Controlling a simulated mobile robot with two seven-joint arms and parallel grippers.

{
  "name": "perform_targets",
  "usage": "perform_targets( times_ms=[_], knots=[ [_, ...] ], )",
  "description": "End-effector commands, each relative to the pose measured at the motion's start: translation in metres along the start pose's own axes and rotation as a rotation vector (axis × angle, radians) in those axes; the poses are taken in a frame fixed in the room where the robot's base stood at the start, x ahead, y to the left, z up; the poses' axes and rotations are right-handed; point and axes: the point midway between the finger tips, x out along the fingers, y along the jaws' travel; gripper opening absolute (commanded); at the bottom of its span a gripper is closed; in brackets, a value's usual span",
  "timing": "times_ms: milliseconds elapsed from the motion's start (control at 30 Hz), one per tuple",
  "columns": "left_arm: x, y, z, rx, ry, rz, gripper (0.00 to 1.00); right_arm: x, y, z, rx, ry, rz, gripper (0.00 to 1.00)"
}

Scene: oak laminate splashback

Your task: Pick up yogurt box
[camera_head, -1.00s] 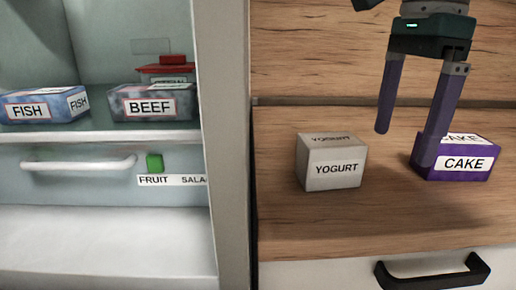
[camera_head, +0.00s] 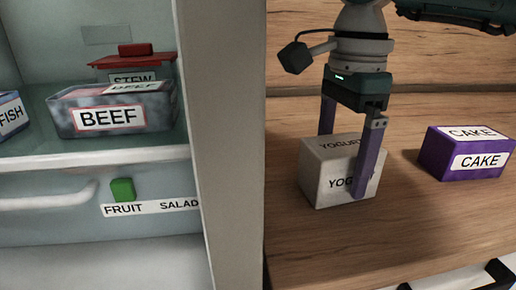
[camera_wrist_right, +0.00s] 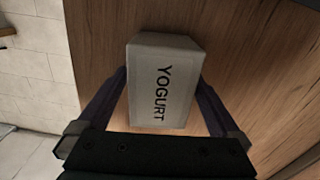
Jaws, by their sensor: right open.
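The white yogurt box (camera_head: 322,180) stands on the wooden counter in the head view, with "YOGURT" printed on its top and front. My right gripper (camera_head: 343,165) is over it, pointing down. One purple finger passes in front of the box and covers part of the front label; the other is behind it. In the right wrist view the yogurt box (camera_wrist_right: 163,82) lies between the two spread fingers (camera_wrist_right: 165,95), one on each side. Whether the fingers touch the box I cannot tell. My left gripper is not in view.
A purple cake box (camera_head: 437,154) stands on the counter to the right. Bare counter (camera_head: 400,215) lies between and in front of the boxes. At left, the open fridge holds a beef box (camera_head: 70,120), a fish box (camera_head: 10,118) and a red-lidded stew container (camera_head: 130,62).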

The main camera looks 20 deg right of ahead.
Motion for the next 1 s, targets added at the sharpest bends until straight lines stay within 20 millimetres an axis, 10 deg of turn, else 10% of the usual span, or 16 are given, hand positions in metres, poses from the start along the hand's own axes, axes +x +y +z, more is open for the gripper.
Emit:
perform_targets(
  times_ms=[367,1000],
  knots=[
    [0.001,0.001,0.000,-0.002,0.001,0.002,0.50,0.018,0.000,0.000,0.000,-0.001,-0.001,1.00],
    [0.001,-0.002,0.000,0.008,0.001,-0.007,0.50,0.017,0.000,0.000,0.000,-0.001,-0.001,0.29]
  ],
)
